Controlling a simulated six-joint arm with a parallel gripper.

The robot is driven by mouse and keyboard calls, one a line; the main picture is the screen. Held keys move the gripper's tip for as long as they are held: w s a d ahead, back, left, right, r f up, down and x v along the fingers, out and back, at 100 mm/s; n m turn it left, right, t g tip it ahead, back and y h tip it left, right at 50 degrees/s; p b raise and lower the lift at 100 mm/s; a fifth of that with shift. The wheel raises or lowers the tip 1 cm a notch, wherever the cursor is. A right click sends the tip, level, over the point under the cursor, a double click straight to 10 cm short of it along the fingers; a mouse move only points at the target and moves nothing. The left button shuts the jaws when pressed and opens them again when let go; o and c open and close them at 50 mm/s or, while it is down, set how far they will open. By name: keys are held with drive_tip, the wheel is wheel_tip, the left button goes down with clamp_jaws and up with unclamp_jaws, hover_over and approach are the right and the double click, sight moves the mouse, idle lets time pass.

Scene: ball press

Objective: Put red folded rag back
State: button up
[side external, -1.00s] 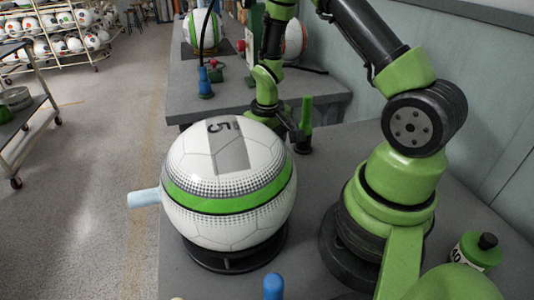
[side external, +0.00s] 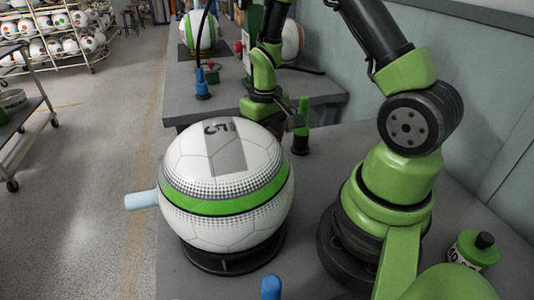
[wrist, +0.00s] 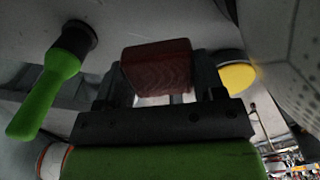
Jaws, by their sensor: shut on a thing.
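The red folded rag (wrist: 157,68) shows in the wrist view as a dark red block between the two fingers of my gripper (wrist: 168,85). My gripper is shut on it. In the side view my gripper (side external: 293,123) is just behind the ball, beside an upright green-handled tool. The rag cannot be made out there. Whether the rag touches any surface under it, I cannot tell.
The white ball with a green band (side external: 226,190) sits on a black ring stand (side external: 230,262). The green-handled tool (side external: 302,125) stands close to my gripper; a green handle (wrist: 45,95) also shows in the wrist view. A bottle (side external: 472,250) stands at right.

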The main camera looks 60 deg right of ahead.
drive_tip(key=s+d+r+m, duration=0.1)
drive_tip(key=s+r+m, duration=0.1)
drive_tip(key=s+m, duration=0.45)
drive_tip(key=n, duration=0.1)
hover_over(303, 180)
wheel_tip(303, 180, down, 5)
drive_tip(key=shift+a+f, duration=0.1)
drive_tip(key=shift+f, duration=2.4)
drive_tip(key=shift+f, duration=0.15)
drive_tip(key=o, duration=1)
